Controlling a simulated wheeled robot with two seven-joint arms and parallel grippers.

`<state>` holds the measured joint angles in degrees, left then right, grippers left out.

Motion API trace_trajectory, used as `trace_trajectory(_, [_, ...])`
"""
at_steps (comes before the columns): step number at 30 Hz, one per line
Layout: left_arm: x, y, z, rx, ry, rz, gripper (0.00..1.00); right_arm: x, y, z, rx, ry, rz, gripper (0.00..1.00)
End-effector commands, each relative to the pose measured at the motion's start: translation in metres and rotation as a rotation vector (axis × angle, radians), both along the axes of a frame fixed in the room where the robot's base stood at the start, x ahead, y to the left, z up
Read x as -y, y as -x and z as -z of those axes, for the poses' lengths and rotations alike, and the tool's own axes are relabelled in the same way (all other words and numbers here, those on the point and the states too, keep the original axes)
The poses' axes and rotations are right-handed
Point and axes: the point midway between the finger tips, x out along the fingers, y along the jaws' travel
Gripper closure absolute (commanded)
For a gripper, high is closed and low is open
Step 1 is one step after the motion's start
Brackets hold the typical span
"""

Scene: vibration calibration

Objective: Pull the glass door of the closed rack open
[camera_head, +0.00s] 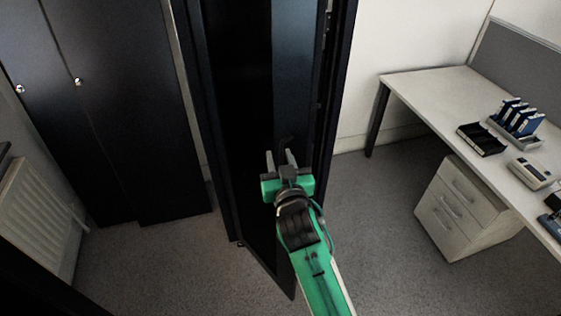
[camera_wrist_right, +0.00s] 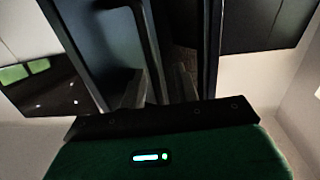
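The black rack (camera_head: 341,90) stands upright in the middle of the head view. Its dark glass door (camera_head: 240,110) stands ajar, its bottom edge angled out over the floor toward me. A dark handle (camera_head: 287,146) shows on the door just beyond my right gripper (camera_head: 279,159). In the right wrist view the handle (camera_wrist_right: 151,50) is a curved dark bar close to the fingers. My right gripper also shows there (camera_wrist_right: 160,90), its two fingers apart, with the dark bar between them. I cannot tell whether either finger touches it. My left gripper is out of view.
Dark cabinets (camera_head: 110,110) stand at the left, with a pale radiator (camera_head: 42,215) beside them. A white desk (camera_head: 440,95) and a drawer unit (camera_head: 460,208) stand at the right. Grey carpet (camera_head: 180,270) is free in front of the rack.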

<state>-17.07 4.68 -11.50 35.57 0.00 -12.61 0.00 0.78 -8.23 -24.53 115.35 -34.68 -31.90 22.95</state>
Motion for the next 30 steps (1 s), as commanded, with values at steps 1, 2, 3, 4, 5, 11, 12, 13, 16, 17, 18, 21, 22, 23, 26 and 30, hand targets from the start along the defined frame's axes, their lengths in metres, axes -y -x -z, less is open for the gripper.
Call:
trace_trajectory(1, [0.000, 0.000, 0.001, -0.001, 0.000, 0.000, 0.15, 0.000, 0.001, 0.001, -0.001, 0.000, 0.000, 0.68])
trace_trajectory(2, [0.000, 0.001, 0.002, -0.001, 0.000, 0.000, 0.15, 0.001, 0.003, 0.001, -0.001, 0.000, 0.000, 0.68])
trace_trajectory(3, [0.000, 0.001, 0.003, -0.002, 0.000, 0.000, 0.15, 0.001, 0.006, 0.002, -0.001, 0.000, 0.001, 0.68])
trace_trajectory(4, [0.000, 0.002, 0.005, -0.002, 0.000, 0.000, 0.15, 0.001, 0.008, 0.002, -0.001, 0.000, 0.001, 0.68])
trace_trajectory(5, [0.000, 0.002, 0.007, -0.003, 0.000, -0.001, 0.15, 0.002, 0.012, 0.003, -0.002, -0.001, 0.001, 0.68])
trace_trajectory(11, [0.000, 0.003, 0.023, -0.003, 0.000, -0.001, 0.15, 0.005, 0.050, 0.006, -0.003, -0.002, -0.001, 0.68])
trace_trajectory(12, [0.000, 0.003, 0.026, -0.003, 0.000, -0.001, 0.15, 0.007, 0.059, 0.006, -0.003, -0.002, 0.000, 0.68])
trace_trajectory(13, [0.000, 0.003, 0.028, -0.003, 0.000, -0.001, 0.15, 0.007, 0.065, 0.006, -0.003, -0.003, -0.001, 0.68])
trace_trajectory(16, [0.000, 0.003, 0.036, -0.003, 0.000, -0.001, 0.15, 0.009, 0.086, 0.005, -0.003, -0.002, -0.002, 0.68])
trace_trajectory(17, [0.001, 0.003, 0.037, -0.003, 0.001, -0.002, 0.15, 0.010, 0.092, 0.006, -0.003, -0.002, -0.002, 0.68])
trace_trajectory(18, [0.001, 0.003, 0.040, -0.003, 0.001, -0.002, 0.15, 0.011, 0.099, 0.005, -0.003, -0.002, -0.001, 0.68])
trace_trajectory(21, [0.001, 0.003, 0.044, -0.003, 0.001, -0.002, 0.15, 0.012, 0.114, 0.005, -0.004, 0.001, -0.002, 0.68])
trace_trajectory(22, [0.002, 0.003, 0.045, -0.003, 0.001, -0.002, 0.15, 0.012, 0.117, 0.004, -0.003, 0.000, -0.002, 0.68])
trace_trajectory(23, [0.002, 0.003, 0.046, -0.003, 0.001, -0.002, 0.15, 0.013, 0.120, 0.004, -0.003, -0.001, -0.002, 0.68])
trace_trajectory(26, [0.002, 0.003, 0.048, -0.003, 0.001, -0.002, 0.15, 0.013, 0.128, 0.003, -0.002, 0.000, -0.003, 0.68])
trace_trajectory(30, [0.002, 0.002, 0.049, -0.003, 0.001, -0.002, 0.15, 0.014, 0.133, 0.002, -0.002, 0.001, -0.003, 0.68])
